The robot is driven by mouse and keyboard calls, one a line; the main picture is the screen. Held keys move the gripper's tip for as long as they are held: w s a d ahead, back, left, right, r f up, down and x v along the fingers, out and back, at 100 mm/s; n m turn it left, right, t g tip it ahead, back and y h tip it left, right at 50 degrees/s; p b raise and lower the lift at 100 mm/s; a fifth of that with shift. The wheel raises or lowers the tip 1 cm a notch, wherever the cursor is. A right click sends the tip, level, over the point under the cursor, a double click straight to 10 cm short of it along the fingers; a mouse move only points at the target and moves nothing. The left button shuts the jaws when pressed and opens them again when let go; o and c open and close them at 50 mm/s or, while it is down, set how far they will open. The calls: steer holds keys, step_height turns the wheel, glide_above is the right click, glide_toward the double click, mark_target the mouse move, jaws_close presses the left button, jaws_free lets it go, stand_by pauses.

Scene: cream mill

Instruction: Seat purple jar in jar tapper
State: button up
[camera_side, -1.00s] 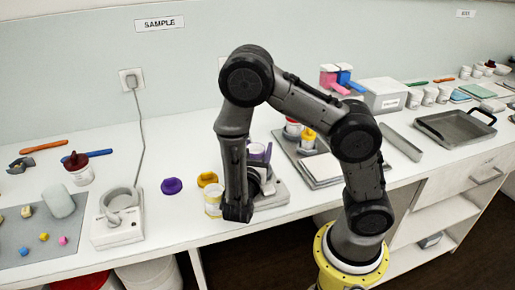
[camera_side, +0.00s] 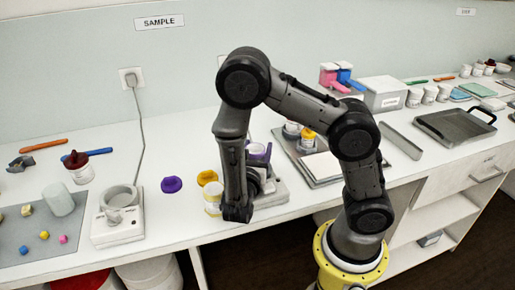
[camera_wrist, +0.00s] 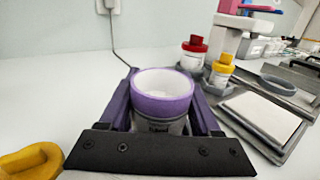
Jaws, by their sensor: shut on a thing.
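The purple jar, a pale cup with a purple band (camera_wrist: 162,95), stands upright between the fingers of my gripper (camera_wrist: 163,112) in the wrist view. My gripper is shut on it. In the side view my gripper's purple fingers (camera_side: 258,152) show partly behind my arm, and the jar is mostly hidden there. A white device with a round grey ring (camera_side: 118,205) at the left looks like the jar tapper. It is apart from the jar, to its left. A pale base (camera_side: 272,192) shows below the gripper; whether the jar touches it is hidden.
A purple lid (camera_side: 172,184) and a yellow lid (camera_side: 207,178) lie left of my arm, with a yellow-banded jar (camera_side: 212,208) near them. Red-lidded (camera_wrist: 193,54) and yellow-lidded (camera_wrist: 221,70) jars stand at right. A cord (camera_side: 140,130) runs down from the wall socket.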

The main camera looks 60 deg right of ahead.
steer(key=shift+f, duration=1.1)
stand_by(0.7)
steer(key=o, duration=1.5)
steer(key=shift+a, duration=0.1)
steer(key=shift+h, duration=0.4)
steer(key=a, duration=0.2)
steer(key=s+a+r, duration=0.1)
steer(key=a, duration=0.3)
steer(key=shift+s+a+r, duration=0.35)
steer(key=shift+s+r, duration=0.05)
steer(key=shift+s+a+r, duration=0.2)
steer(key=shift+s+a, duration=0.05)
steer(key=shift+a, duration=0.35)
